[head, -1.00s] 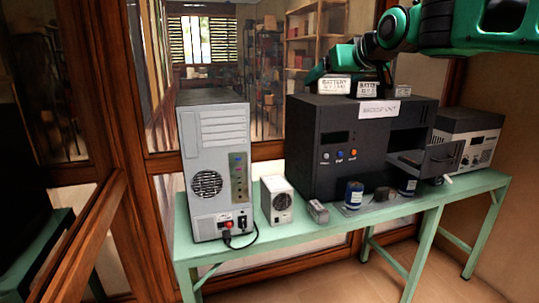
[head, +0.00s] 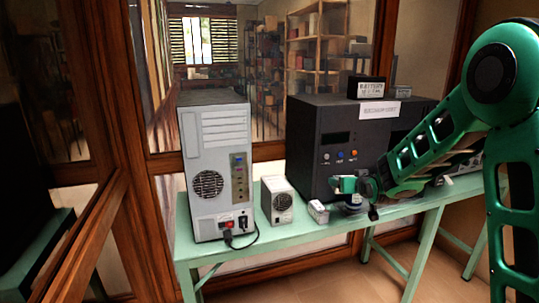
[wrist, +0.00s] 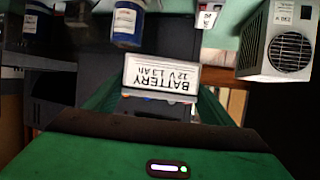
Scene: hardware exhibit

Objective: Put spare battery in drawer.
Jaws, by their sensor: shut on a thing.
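The battery (wrist: 160,76), with a white "BATTERY 12V 1.3Ah" label, is between the fingers of my gripper (wrist: 158,103) in the wrist view, its label upside down. In the head view my gripper (head: 356,185) is low in front of the black backup unit (head: 312,150), above the bench. I cannot make out the held battery there. The drawer at the unit's right side is hidden behind my arm. Another black battery (head: 367,87) and a smaller grey one (head: 402,91) stand on top of the unit.
A grey computer tower (head: 215,165) and a small white fan box (head: 277,201) stand on the green bench (head: 300,236), left of the unit. A small box (head: 318,211) and blue cylinders, one (wrist: 128,24) seen in the wrist view, stand close to my gripper.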

